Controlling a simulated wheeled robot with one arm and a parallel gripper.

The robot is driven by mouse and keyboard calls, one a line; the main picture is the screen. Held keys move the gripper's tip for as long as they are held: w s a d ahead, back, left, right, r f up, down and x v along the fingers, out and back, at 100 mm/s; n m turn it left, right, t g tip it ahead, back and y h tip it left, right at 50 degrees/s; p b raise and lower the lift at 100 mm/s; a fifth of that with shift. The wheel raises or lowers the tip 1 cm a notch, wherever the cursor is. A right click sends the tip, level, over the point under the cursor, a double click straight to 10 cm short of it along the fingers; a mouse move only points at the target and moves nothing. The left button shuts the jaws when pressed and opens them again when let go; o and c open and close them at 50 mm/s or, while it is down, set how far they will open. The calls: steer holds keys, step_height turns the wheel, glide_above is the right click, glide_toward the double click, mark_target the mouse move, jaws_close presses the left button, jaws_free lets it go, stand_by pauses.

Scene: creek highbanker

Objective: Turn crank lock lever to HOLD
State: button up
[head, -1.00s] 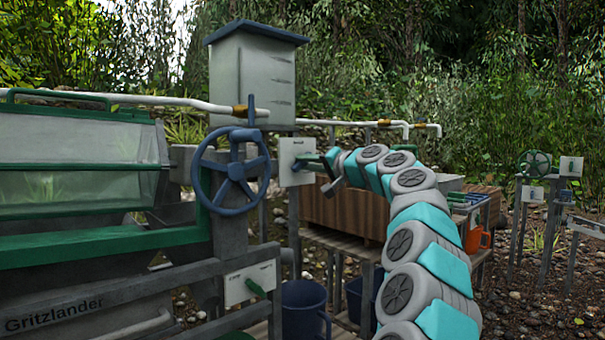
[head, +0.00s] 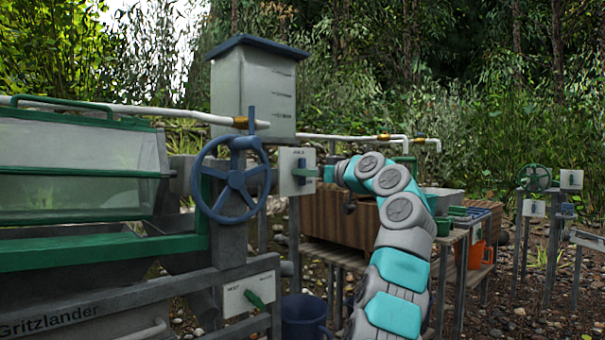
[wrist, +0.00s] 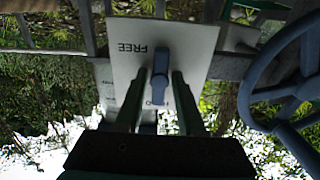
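The crank lock lever (wrist: 160,70) is a small blue-grey handle on a white plate (wrist: 126,62). The wrist view shows the plate upside down, with FREE readable near its top and another word partly hidden beside the lever. The lever stands roughly along the picture's vertical. My gripper (wrist: 160,80) is open, one dark green finger on each side of the lever, with a gap visible on both sides. In the head view the plate (head: 286,162) is right of the blue handwheel, with my gripper (head: 306,172) close in front of it.
The blue handwheel (head: 232,190) is close left of the plate; it also shows at right in the wrist view (wrist: 256,96). Below is another plate (head: 236,298) with a green lever (head: 255,299). A grey hopper (head: 252,95) stands above. A wooden box (head: 335,222) is behind my arm.

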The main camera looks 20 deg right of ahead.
steer(key=shift+o, duration=1.1)
steer(key=shift+s, duration=0.1)
steer(key=v, duration=0.7)
steer(key=shift+r, duration=0.1)
